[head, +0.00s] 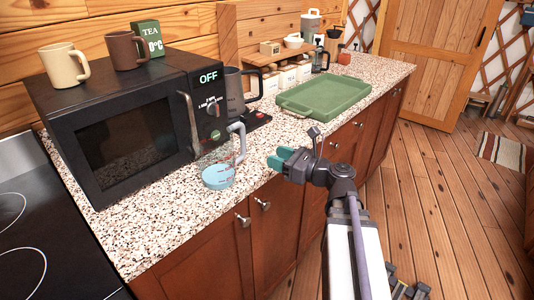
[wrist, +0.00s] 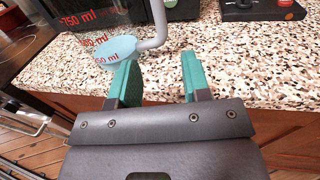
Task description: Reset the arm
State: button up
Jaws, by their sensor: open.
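My gripper (head: 283,159) has teal fingers and is open and empty in the head view, above the counter's front edge. In the wrist view its two fingers (wrist: 160,78) stand apart with only speckled counter between them. A clear measuring jug (head: 218,176) with blue liquid and a grey handle stands on the counter to the left of my gripper. The jug also shows at the upper left of the wrist view (wrist: 118,48), with red ml markings. My gripper is apart from the jug in the head view.
A black microwave (head: 130,135) reading OFF bears a cream mug (head: 63,65), a brown mug (head: 124,49) and a green tea box (head: 148,38). A green tray (head: 322,96) and a dark kettle (head: 235,92) stand on the speckled counter (head: 165,222).

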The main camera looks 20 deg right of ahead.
dwell(0.4)
jog(key=s+a+f+n+g+h+p, duration=0.4)
jog(key=f+n+g, duration=0.5)
jog(key=n, duration=0.8)
jog(key=s+a+r+n+g+h+p, duration=0.2)
jog(key=s+a+n+g+h+p, duration=0.3)
jog(key=n, duration=0.6)
jog(key=shift+s+a+r+n+h+p, duration=0.35)
jog(key=shift+s+a+h+p, duration=0.2)
jog(key=shift+a+h+p, duration=0.4)
jog(key=shift+c, duration=0.4)
